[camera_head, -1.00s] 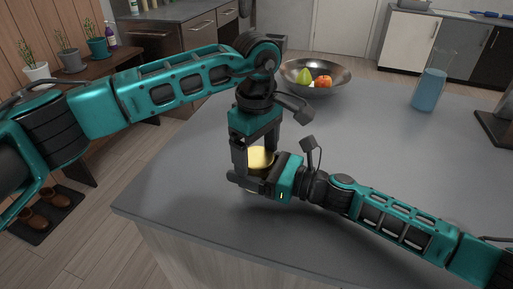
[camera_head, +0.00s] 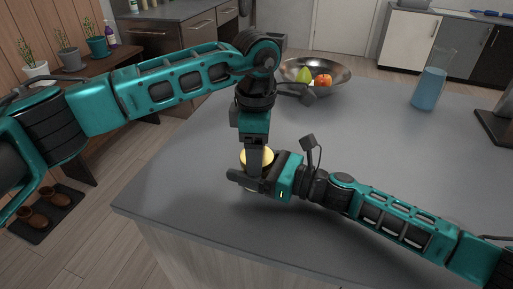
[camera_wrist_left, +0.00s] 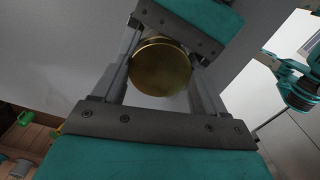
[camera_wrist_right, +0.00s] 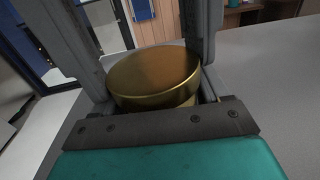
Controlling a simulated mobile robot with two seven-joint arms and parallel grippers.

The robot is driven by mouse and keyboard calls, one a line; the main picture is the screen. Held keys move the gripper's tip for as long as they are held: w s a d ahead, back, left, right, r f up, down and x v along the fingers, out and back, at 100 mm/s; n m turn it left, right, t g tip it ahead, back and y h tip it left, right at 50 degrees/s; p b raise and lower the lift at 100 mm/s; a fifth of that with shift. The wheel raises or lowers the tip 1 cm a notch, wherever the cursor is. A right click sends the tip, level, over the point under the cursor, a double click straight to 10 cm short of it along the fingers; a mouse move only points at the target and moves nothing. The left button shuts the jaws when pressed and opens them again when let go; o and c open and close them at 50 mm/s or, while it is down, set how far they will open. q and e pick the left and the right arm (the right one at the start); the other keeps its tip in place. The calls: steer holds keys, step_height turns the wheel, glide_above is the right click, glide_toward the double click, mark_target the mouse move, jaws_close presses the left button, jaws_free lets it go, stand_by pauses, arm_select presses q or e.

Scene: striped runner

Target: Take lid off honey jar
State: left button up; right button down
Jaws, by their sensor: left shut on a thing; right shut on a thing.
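The honey jar stands on the grey counter near its front edge, topped by a round gold lid (camera_head: 263,156). The lid also shows in the left wrist view (camera_wrist_left: 160,68) and the right wrist view (camera_wrist_right: 155,74). My left gripper (camera_head: 255,168) points straight down from above and is shut on the lid, one finger on each side. My right gripper (camera_head: 250,183) comes in level from the right and is shut on the jar below the lid. The jar's body is mostly hidden by the fingers and lid; a sliver (camera_wrist_right: 186,102) shows under the lid.
A metal bowl (camera_head: 340,88) with fruit stands behind the grippers. A glass pitcher of blue liquid (camera_head: 429,90) stands at the back right, with a dark appliance (camera_head: 495,128) at the right edge. The counter (camera_head: 190,150) left of the jar is clear.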

arm_select(q)
steer(key=n, duration=0.3)
steer(key=o, duration=1.2)
steer(key=shift+c, duration=0.2)
steer(key=shift+s+d, duration=0.1)
steer(key=shift+r, duration=2.35)
steer(key=shift+c, duration=0.4)
step_height(320, 180, up, 3)
steer(key=m, duration=0.5)
steer(key=shift+f, duration=3.9)
